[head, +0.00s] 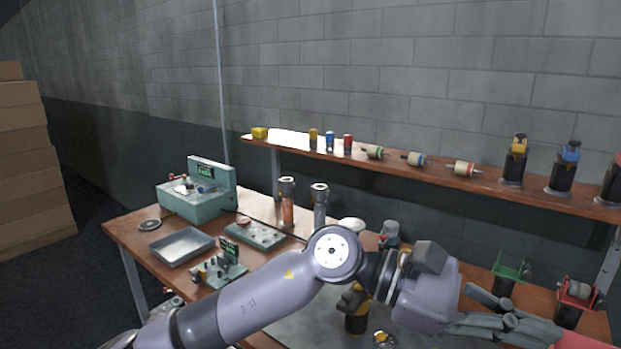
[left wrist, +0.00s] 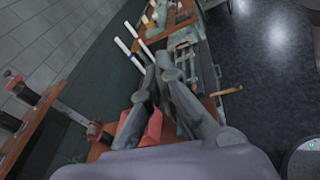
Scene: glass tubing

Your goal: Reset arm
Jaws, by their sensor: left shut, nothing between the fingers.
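My left arm reaches across the front of the bench (head: 125,235) from the lower left. Its gripper (head: 548,330) is at the lower right, with the fingers pointing right, close to a red object (head: 585,341) cut by the picture's edge. In the left wrist view the two grey fingers of the gripper (left wrist: 157,68) come together at their tips with nothing held. A red piece (left wrist: 153,130) shows behind the finger bases; its distance from them is hard to tell. My right gripper is not in view.
A green holder (head: 511,271) and a red holder (head: 576,291) stand near the gripper. A shelf (head: 400,167) carries coloured rollers and clamps. A teal machine (head: 207,198) and metal tray (head: 181,247) are at left. White rods (left wrist: 128,52) show past the fingers.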

